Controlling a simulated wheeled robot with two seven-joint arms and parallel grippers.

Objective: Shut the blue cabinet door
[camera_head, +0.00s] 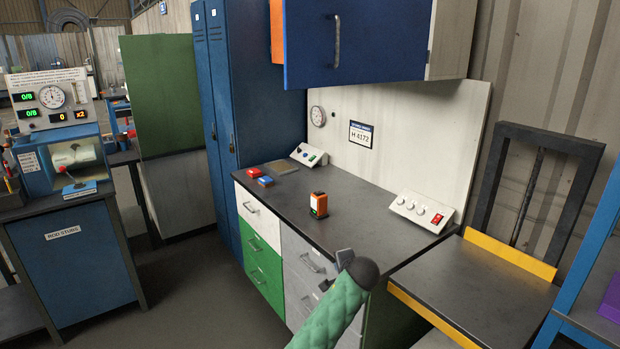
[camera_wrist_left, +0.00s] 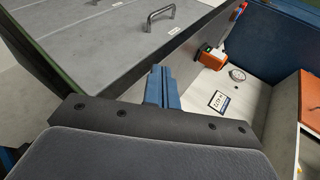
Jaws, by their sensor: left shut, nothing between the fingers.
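The blue cabinet door (camera_head: 365,42) is on the wall cabinet at the top of the head view, with a vertical metal handle (camera_head: 337,36) near its middle. Its top is cut off by the picture edge, and I cannot tell how far it stands open. An orange edge (camera_head: 277,30) shows at its left and a pale cabinet side (camera_head: 450,40) at its right. My left gripper (camera_head: 345,258) is low in front of the counter, well below the door and apart from it. In the left wrist view its blue fingers (camera_wrist_left: 161,88) are shut and empty. My right gripper is out of view.
Grey drawers (camera_head: 308,264) lie below. A tall blue locker (camera_head: 255,90) stands left of the door. Free space lies between counter and cabinet.

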